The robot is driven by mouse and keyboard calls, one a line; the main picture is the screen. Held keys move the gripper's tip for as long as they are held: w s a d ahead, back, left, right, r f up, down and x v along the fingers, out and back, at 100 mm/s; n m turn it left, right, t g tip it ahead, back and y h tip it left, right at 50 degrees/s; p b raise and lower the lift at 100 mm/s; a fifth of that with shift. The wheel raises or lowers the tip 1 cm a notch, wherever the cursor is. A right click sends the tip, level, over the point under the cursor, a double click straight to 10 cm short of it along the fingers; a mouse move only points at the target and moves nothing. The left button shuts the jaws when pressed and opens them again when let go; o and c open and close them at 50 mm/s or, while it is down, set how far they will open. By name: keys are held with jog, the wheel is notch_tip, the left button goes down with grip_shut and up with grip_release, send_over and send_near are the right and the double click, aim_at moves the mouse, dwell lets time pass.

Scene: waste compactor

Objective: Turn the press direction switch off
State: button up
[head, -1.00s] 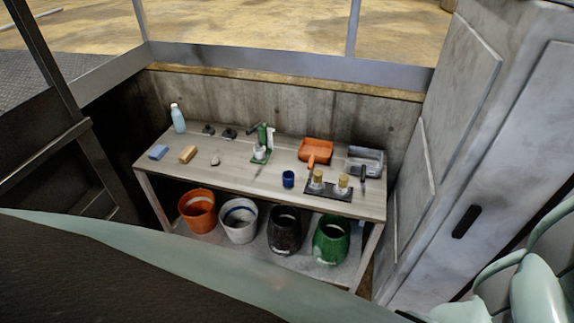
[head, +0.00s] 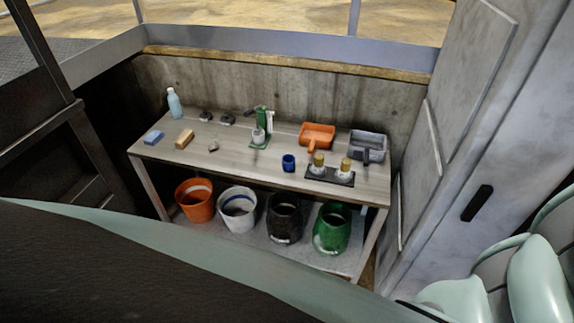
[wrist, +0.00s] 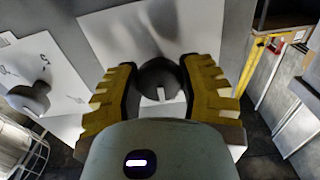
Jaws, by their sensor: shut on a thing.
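In the wrist view, a dark round knob (wrist: 160,76) with a white pointer mark sits on a pale plate (wrist: 106,29) fixed to a grey wall. The pointer mark shows at the knob's lower side, roughly vertical in the picture. My gripper (wrist: 160,82) has its two yellow ridged fingers on either side of the knob and is shut on it. I cannot read any label on this plate, and my gripper hides its lower part. A second, grey knob (wrist: 33,96) stands on another white plate with dark markings at the left. Neither knob shows in the head view.
In the head view, a workbench (head: 235,165) holds a bottle (head: 174,103), an orange dustpan (head: 317,136) and other small things, with several buckets below. A grey cabinet (head: 450,170) stands at the right. In the wrist view, a wire cage (wrist: 22,150) is at lower left.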

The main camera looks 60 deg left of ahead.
jog(key=shift+f, duration=0.1)
dwell(0.4)
jog(key=o, duration=1.2)
jog(key=v, duration=1.2)
